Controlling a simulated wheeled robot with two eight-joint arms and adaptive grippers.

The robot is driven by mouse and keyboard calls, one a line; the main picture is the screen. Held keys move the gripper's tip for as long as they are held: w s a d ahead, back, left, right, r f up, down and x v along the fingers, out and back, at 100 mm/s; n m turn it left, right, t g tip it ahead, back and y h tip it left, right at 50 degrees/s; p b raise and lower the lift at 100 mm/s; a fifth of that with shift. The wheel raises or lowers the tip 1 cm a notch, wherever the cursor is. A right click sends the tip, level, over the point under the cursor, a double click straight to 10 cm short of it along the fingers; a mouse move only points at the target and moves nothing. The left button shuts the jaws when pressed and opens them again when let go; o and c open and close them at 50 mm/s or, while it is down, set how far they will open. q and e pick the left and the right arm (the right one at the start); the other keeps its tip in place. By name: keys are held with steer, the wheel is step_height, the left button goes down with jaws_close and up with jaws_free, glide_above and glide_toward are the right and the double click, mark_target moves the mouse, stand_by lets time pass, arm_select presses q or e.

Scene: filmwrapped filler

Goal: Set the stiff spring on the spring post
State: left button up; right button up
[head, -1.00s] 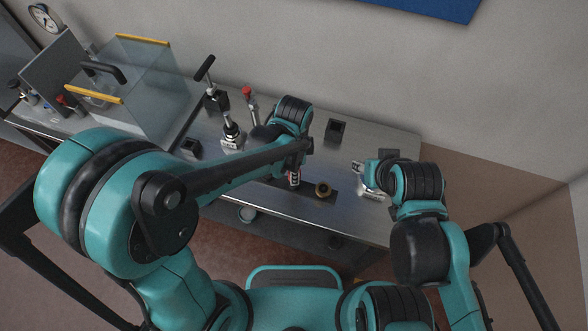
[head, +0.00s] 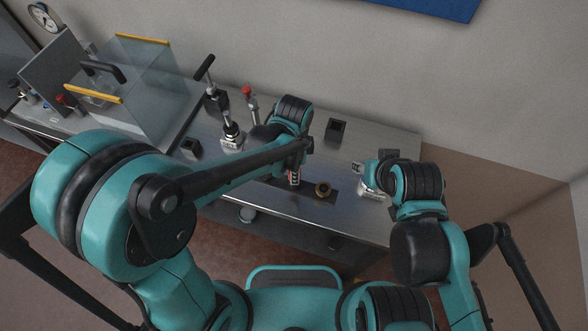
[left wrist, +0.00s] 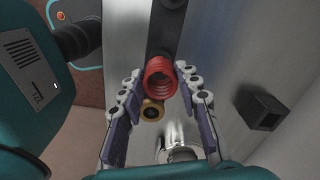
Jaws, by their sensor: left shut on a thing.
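A red coil spring (left wrist: 160,78) stands between the fingertips of my left gripper (left wrist: 158,88) in the left wrist view, its open end facing the camera. The gripper is shut on it. I cannot make out the spring post. My right gripper (head: 371,187) is low over the bench's right side; its fingers are unclear.
The steel bench (head: 345,214) has free room at its front right. A black open block (head: 336,130) stands at the back, another (head: 191,148) at the left. A toggle clamp device (head: 231,135) and a clear guard box (head: 140,85) stand left.

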arm_select(q)
steer(key=shift+f+b, duration=1.25)
steer(key=shift+f, duration=0.15)
stand_by(0.4)
steer(key=o, duration=1.2)
steer(key=shift+r, duration=0.1)
step_height(320, 180, up, 12)
steer(key=shift+a, duration=0.1)
steer(key=s+a+f+n+t+b, duration=0.1)
steer(key=a+n+t, duration=0.1)
steer(key=a+n, duration=0.3)
steer(key=s+a+f+n+t+b, duration=0.1)
steer(key=s+a+n+t, duration=0.1)
steer(key=a+n, duration=0.4)
steer(key=s+a+f+n+t+b, duration=0.1)
steer(key=s+a+n+t, duration=0.1)
steer(key=a+n, duration=0.4)
steer(key=shift+s+a+f+t, duration=0.1)
steer(key=shift+a+t, duration=0.15)
steer(key=shift+t, duration=0.25)
